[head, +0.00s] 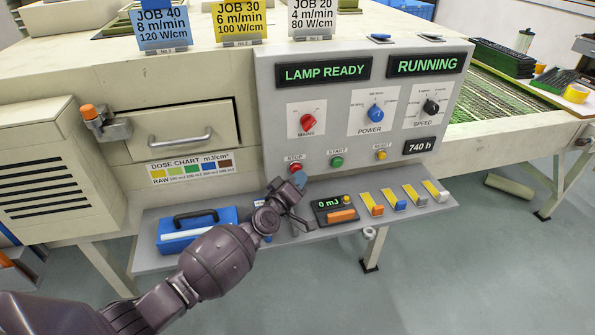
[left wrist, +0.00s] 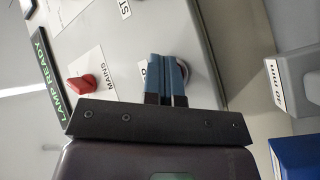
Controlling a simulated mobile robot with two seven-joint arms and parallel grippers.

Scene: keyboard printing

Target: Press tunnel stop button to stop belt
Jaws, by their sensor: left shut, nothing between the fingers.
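The grey control panel (head: 266,110) shows lit green "LAMP READY" and "RUNNING" displays. The red stop button (head: 295,167) sits under its STOP label at the panel's lower left. My left gripper (head: 299,181) is shut and empty, its blue fingertips just below and in front of the stop button. In the left wrist view the closed fingers (left wrist: 167,75) point at the panel and cover most of a round metal-ringed button behind them. I cannot tell whether the tips touch it. My right gripper is not in view.
A green start button (head: 337,162) and yellow reset button (head: 382,155) are to the right. A red mains knob (head: 308,122) is above. The shelf (head: 340,188) below holds a blue toolbox (head: 200,232), a meter (head: 335,210) and several small tools. The mesh belt (head: 490,100) lies at right.

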